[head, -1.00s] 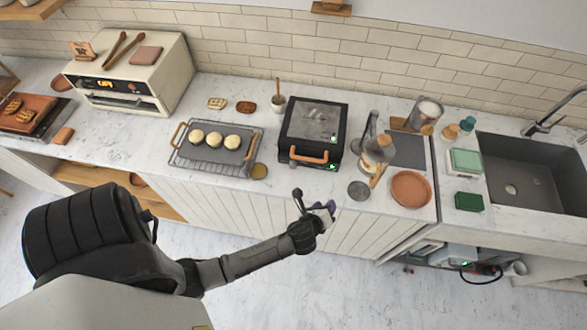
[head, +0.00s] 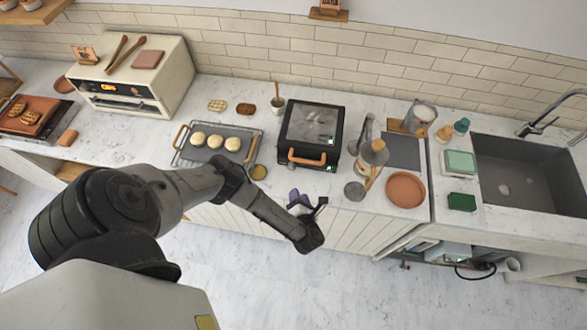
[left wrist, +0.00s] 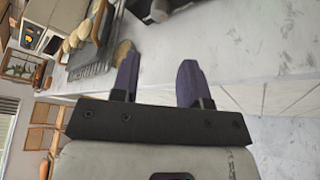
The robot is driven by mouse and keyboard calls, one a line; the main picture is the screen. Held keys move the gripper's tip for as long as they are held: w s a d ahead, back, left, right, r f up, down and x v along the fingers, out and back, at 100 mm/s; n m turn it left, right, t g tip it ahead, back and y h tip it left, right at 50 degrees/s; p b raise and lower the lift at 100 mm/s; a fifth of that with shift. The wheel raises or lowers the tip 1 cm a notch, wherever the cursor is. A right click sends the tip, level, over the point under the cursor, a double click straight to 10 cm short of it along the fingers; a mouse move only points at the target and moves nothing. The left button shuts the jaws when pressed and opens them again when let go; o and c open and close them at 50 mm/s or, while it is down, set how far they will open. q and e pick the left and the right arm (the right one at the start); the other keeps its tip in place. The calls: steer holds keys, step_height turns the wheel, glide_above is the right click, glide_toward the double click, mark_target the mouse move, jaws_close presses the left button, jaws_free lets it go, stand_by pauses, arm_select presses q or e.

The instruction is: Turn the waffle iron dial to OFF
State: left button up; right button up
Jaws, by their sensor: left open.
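The waffle iron (head: 301,118) is a black, square appliance with a lid and an orange front handle (head: 307,158). It stands closed on the counter in the middle of the head view. Small green lights show at its right front, but I cannot make out the dial or its setting. My left gripper (head: 304,198) is open and empty, in front of the counter and below the waffle iron in the picture. Its two purple fingers (left wrist: 158,78) are apart in the left wrist view, with the counter edge beyond them. My right gripper is not in view.
A wire-edged tray (head: 182,157) with pale dough rounds stands left of the waffle iron. A grinder-like device (head: 372,155), a metal cup (head: 355,190) and a terracotta plate (head: 405,189) stand to the right. The counter strip before the waffle iron is narrow.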

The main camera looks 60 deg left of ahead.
mark_target(292, 169)
arm_select(q)
steer(key=x, duration=1.3)
steer(key=shift+a, duration=0.15)
steer(key=c, duration=0.6)
